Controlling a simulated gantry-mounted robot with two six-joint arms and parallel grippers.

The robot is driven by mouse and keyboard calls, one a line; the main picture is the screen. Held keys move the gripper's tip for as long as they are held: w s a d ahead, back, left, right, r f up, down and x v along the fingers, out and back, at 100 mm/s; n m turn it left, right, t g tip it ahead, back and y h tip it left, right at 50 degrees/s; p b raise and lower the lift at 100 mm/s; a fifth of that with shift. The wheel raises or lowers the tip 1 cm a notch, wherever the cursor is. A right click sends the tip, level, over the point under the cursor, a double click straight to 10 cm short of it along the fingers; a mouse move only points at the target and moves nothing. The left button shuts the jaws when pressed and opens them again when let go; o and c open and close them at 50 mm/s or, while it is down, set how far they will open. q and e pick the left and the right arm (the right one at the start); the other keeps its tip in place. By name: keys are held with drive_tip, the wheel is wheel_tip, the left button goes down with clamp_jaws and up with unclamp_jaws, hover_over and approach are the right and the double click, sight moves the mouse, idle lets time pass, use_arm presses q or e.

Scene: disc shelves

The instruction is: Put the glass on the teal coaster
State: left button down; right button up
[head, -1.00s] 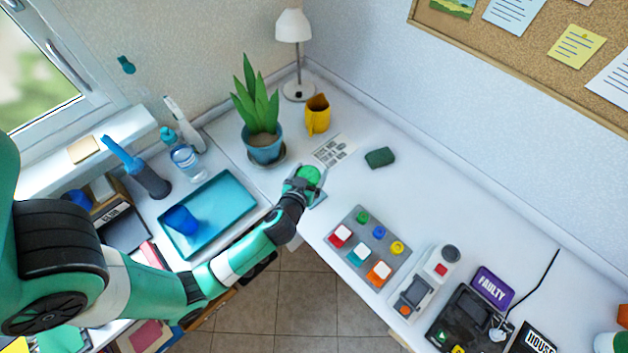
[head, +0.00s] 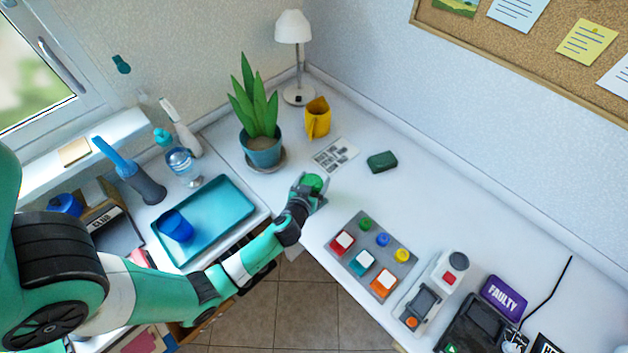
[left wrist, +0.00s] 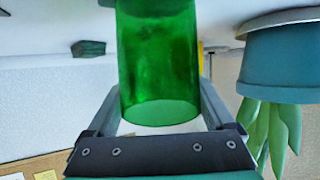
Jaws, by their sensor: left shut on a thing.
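My left gripper (head: 312,188) is shut on a green glass (head: 315,182) near the front edge of the white desk. In the left wrist view, which is upside down, the translucent green glass (left wrist: 160,65) stands between both fingers. Its open rim points to the bottom of that picture, and its other end is cut off at the top. I cannot tell whether the glass touches the desk. I cannot make out the teal coaster clearly; the gripper and glass may hide it. My right gripper is not in view.
A potted plant (head: 262,152) stands behind and left of the gripper. A dark green block (head: 382,162) lies to the right. A button panel (head: 352,268) is at front right. A teal tray (head: 238,206) with a blue cup (head: 176,227) is at left.

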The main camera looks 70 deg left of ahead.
use_arm(q)
unclamp_jaws()
drive_tip(key=shift+f, duration=0.1)
drive_tip(key=shift+r+p, duration=0.25)
drive_tip(key=shift+p, duration=0.05)
drive_tip(key=p+v, duration=0.1)
drive_tip(key=v, duration=1.1)
drive_tip(key=shift+p, duration=0.35)
